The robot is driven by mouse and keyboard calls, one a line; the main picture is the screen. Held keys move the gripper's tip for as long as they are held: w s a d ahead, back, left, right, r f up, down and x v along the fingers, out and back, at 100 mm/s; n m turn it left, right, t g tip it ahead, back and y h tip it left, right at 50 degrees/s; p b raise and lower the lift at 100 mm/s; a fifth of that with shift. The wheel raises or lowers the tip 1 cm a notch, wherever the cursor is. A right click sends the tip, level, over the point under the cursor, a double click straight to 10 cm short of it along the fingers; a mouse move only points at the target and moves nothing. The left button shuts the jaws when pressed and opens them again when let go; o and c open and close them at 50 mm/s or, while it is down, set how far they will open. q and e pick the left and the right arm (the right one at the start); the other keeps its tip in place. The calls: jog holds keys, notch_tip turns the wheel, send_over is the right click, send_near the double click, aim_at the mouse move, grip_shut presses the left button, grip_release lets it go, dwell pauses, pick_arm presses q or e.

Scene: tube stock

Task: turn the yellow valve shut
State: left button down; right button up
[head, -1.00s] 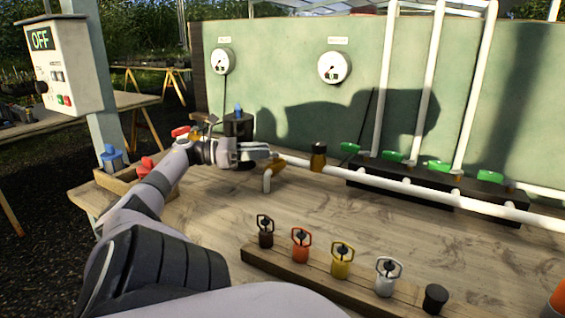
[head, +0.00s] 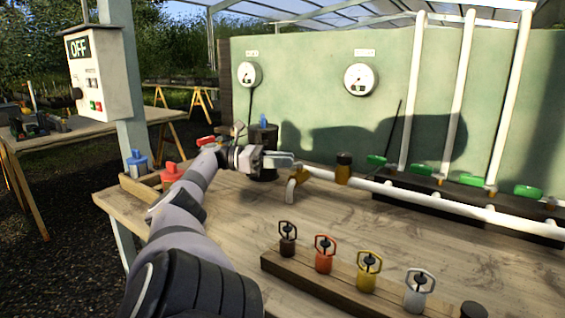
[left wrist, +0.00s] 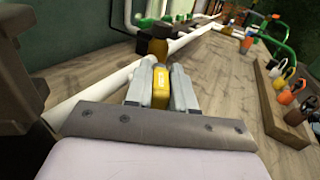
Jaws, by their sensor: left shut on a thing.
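The yellow valve (head: 319,174) sits on the white pipe at the bench's back, by the pipe's downturned end (head: 294,190). In the head view its yellow part shows just right of my fingertips, along the pipe. My left gripper (head: 287,161) reaches in from the left and is shut on it. In the left wrist view the yellow handle (left wrist: 161,86) lies between the two grey fingers of my left gripper (left wrist: 163,88). The fingers hide part of the valve in the head view. My right gripper is not in view.
A brass fitting with a black top (head: 343,168) stands on the pipe right of the valve. A dark canister (head: 263,140) is behind my gripper. A wooden rack (head: 335,292) with several coloured ring-topped pieces is at the front. Bare bench lies between.

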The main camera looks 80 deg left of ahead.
pick_arm(q)
jog(key=shift+r, duration=0.1)
jog(key=c, duration=1)
grip_release()
jog(key=shift+c, duration=0.2)
notch_tip(320, 180, up, 20)
jog(key=p, duration=0.7)
